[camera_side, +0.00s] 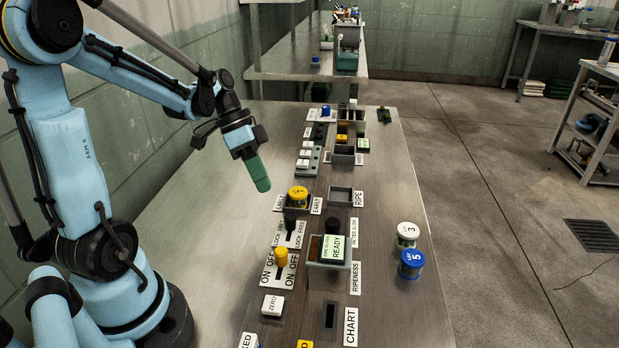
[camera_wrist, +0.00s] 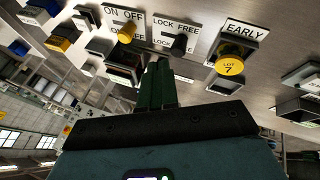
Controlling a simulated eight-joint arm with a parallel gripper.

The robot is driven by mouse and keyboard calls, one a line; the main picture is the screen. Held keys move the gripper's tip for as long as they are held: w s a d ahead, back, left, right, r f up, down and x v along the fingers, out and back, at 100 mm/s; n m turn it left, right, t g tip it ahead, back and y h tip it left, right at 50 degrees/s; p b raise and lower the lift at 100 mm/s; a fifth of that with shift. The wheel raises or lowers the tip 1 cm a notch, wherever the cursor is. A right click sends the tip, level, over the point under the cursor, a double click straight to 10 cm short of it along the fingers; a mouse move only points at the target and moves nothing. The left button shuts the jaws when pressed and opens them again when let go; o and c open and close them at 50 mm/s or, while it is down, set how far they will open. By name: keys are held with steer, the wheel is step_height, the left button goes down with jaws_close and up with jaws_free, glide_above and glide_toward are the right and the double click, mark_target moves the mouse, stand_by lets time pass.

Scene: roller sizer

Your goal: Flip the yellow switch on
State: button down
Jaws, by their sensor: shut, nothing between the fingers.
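The yellow switch (camera_side: 281,257) is a lever with a rounded yellow knob on a white plate marked ON and OFF. It also shows in the wrist view (camera_wrist: 127,33), at the upper left of the fingers. I cannot tell clearly which side its lever leans to. My gripper (camera_side: 263,186) has green fingers, shut and empty, pointing down above the table. It is apart from the switch, farther back and higher. In the wrist view the closed fingers (camera_wrist: 158,66) reach up at the middle, below the plates.
A black lever (camera_side: 290,226) on a LOCK/FREE plate stands behind the yellow switch. A yellow-lidded jar (camera_side: 298,194) sits in the EARLY holder behind that. A RIPE/READY display box (camera_side: 331,250) is to the right. White (camera_side: 407,235) and blue (camera_side: 411,264) jars stand at the right.

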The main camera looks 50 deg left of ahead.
mark_target(281, 257)
steer(key=shift+s+a+f+m+h, duration=0.2)
steer(key=shift+a+m+h, duration=0.25)
steer(key=shift+a, duration=0.2)
steer(key=shift+s+a+f+m+h, duration=0.1)
steer(key=shift+s+a+m+h, duration=0.05)
steer(key=shift+a+m+h, duration=0.4)
steer(key=shift+f, duration=0.1)
steer(key=x, duration=1)
steer(key=shift+a, duration=0.1)
steer(key=s+d, duration=0.1)
steer(key=d, duration=0.1)
steer(key=shift+s+d, duration=0.3)
steer(key=shift+s, duration=0.05)
steer(key=shift+s+d, duration=0.2)
steer(key=shift+d, duration=0.2)
steer(key=shift+s+d, duration=1.3)
